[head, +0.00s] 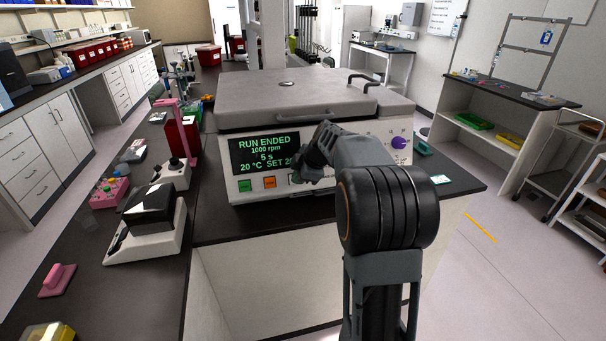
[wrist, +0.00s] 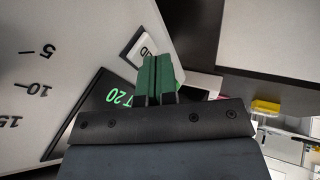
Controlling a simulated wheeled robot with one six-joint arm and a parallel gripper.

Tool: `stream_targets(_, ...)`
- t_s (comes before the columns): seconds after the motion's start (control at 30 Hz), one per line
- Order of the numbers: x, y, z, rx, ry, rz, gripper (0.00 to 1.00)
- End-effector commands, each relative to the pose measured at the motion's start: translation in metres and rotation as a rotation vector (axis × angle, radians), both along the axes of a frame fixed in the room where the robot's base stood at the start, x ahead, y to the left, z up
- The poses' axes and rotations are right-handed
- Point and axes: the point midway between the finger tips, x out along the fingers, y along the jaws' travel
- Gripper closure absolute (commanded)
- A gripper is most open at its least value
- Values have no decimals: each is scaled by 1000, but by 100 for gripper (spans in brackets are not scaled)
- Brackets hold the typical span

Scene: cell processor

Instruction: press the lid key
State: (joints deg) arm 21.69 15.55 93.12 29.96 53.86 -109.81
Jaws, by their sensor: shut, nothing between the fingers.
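The cell processor (head: 310,95) is a pale, boxy machine with its grey lid down. Its dark display (head: 262,152) reads RUN ENDED, 1000 rpm, 5 s, 20 °C in green. A green key (head: 245,185) and an orange key (head: 270,182) sit below it. In the wrist view, a white key in a dark frame (wrist: 138,47) shows part of its label beside my fingers; I take it as the lid key. My gripper (head: 299,178) is shut and empty, with its green-padded fingertips (wrist: 158,61) close to that key. Contact cannot be told; the fingers hide part of the key.
A purple knob (head: 399,143) is right on the front panel. A black-and-white device (head: 148,222) and a pink rack (head: 108,193) stand on the bench at left. Open floor lies to the right.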

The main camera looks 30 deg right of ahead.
Motion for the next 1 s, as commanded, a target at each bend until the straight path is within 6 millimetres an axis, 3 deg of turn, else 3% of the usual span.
stream_targets(1.0, 27, -5, -9, -1, -3, 1, 100)
